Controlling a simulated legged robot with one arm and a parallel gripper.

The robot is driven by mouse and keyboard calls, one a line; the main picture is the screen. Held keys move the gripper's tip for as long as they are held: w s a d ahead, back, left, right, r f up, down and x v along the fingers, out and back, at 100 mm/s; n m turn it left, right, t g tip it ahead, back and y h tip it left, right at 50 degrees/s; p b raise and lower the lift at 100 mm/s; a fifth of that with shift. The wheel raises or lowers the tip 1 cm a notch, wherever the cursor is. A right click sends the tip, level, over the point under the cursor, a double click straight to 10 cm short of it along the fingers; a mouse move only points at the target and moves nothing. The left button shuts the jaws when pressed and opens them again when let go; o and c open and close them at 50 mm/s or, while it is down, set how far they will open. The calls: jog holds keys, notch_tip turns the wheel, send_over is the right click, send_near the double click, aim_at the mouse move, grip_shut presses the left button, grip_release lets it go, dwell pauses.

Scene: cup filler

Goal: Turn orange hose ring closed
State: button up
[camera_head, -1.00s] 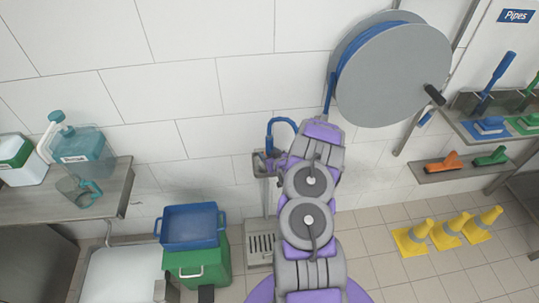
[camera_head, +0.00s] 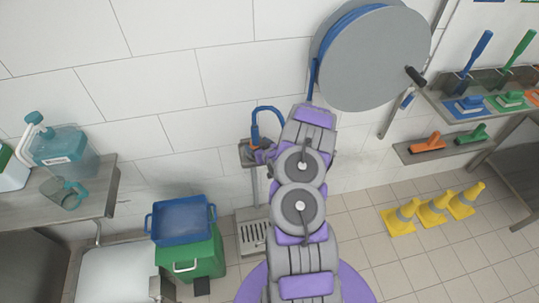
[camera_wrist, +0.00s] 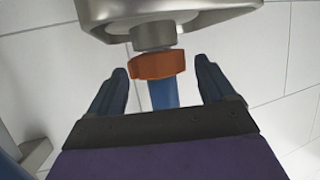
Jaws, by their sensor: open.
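The orange hose ring (camera_wrist: 158,64) sits in the middle of the wrist view, under a metal fitting (camera_wrist: 154,36). A blue hose (camera_wrist: 163,94) hangs straight down from the ring. My gripper (camera_wrist: 160,78) is open, with one blue finger on each side of the ring and hose, and gaps show on both sides. In the head view my gripper (camera_head: 262,153) is at the small wall station, below the blue hose loop (camera_head: 265,112).
A large grey hose reel (camera_head: 375,60) hangs on the wall above my arm. A green bin (camera_head: 190,256) with a blue tub (camera_head: 182,222) stands at the left. Yellow cones (camera_head: 432,212) stand on the floor at the right, below a brush shelf (camera_head: 440,150).

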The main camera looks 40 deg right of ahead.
jog(key=p+v, duration=0.2)
jog(key=v, duration=1.3)
jog(key=shift+f, duration=0.15)
jog(key=shift+s+a, duration=0.1)
